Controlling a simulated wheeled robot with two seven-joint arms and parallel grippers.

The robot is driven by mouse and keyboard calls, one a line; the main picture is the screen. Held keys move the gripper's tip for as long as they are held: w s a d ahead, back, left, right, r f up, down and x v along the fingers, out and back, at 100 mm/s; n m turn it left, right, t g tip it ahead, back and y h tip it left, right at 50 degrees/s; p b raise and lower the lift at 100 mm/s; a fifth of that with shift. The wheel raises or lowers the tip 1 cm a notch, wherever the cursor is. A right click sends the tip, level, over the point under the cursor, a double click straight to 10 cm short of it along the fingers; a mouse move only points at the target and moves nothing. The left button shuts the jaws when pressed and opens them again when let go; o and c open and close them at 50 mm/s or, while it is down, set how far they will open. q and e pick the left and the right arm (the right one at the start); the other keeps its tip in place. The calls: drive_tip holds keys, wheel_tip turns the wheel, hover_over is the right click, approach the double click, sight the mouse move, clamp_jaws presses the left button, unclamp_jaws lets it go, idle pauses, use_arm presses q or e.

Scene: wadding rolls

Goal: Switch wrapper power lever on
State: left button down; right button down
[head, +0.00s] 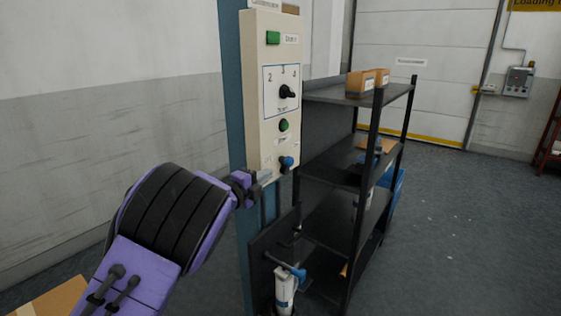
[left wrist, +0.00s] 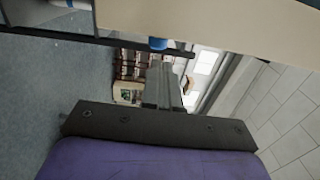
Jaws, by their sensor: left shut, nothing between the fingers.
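A cream control panel (head: 265,90) stands on a blue-grey post. Near its bottom edge is a small lever with a blue knob (head: 287,162); its label is too small to read. In the left wrist view, a blue piece that looks like this knob (left wrist: 158,44) shows just beyond the fingertips. My left gripper (head: 265,177) is shut and empty, at the panel's lower edge, just left of and a little below the knob. I cannot tell whether the fingers touch the lever. My right gripper is not in view.
The panel also carries a green indicator (head: 273,37), a black rotary knob (head: 287,91) and a green button (head: 284,125). A dark shelf rack (head: 340,175) with boxes stands close to the right. Below the panel is a white canister with a blue top (head: 285,288).

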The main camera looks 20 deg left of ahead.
sight(286, 162)
use_arm(q)
drive_tip(key=p+x, duration=0.3)
drive_tip(key=x, duration=0.3)
drive_tip(key=shift+w+r, duration=0.2)
drive_tip(key=shift+w, duration=0.1)
drive_tip(key=shift+w+d+f, duration=0.15)
drive_tip(key=shift+w, duration=0.4)
